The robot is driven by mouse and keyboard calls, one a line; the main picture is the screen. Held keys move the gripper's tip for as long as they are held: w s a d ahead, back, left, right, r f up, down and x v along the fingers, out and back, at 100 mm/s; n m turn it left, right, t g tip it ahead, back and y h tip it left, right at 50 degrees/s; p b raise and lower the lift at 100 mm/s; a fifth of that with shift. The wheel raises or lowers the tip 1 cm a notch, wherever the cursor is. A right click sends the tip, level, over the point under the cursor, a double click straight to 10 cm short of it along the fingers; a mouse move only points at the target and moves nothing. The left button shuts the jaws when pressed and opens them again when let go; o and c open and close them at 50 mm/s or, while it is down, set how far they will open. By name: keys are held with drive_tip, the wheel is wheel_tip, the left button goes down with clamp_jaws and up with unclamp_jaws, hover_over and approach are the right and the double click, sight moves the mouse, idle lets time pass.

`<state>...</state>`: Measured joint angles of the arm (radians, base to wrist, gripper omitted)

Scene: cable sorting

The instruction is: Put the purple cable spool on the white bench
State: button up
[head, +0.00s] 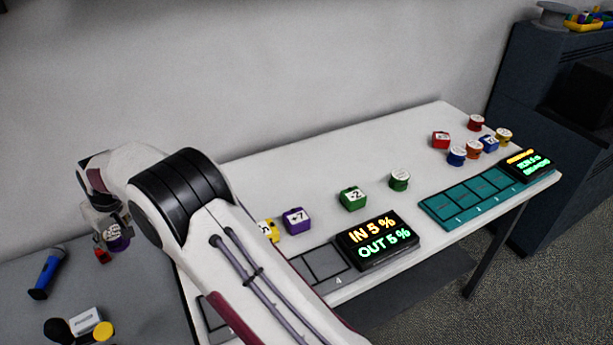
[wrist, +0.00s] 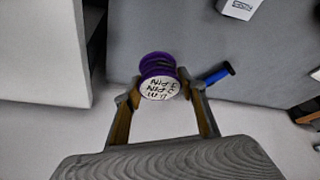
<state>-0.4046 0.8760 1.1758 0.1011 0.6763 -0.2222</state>
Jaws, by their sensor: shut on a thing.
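The purple cable spool (head: 117,242) is at the far left of the head view, over the grey surface and left of the white bench (head: 400,130). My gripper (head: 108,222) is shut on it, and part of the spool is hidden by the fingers. In the wrist view the spool (wrist: 158,66) sits between the two fingertips (wrist: 160,92), its white labelled end facing the camera. The white bench spans the middle and right of the head view, and my arm covers its left part.
A purple cube (head: 296,221), green cube (head: 352,198) and green spool (head: 399,180) stand on the bench. A black display (head: 376,242) and teal tray (head: 440,211) line its front. More spools and cubes cluster at right. A blue tool (head: 47,272) lies on the grey surface.

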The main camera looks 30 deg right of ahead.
drive_tip(key=s+d+r+m+h, duration=0.2)
drive_tip(key=s+d+m, duration=0.2)
drive_tip(key=d, duration=0.5)
drive_tip(key=s+d+r+m+g+h, duration=0.1)
drive_tip(key=s+d+r+m+h, duration=0.1)
drive_tip(key=s+d+m, duration=0.3)
drive_tip(key=s+d+r+m+h, duration=0.2)
drive_tip(key=s+d+r+m, duration=0.2)
drive_tip(key=d+m, duration=0.5)
drive_tip(key=shift+s+d+h, duration=0.15)
drive_tip(key=shift+d+h, duration=0.15)
drive_tip(key=shift+d, duration=1.5)
drive_tip(key=shift+g, duration=0.3)
drive_tip(key=shift+f, duration=3.2)
drive_tip(key=shift+f, duration=1.85)
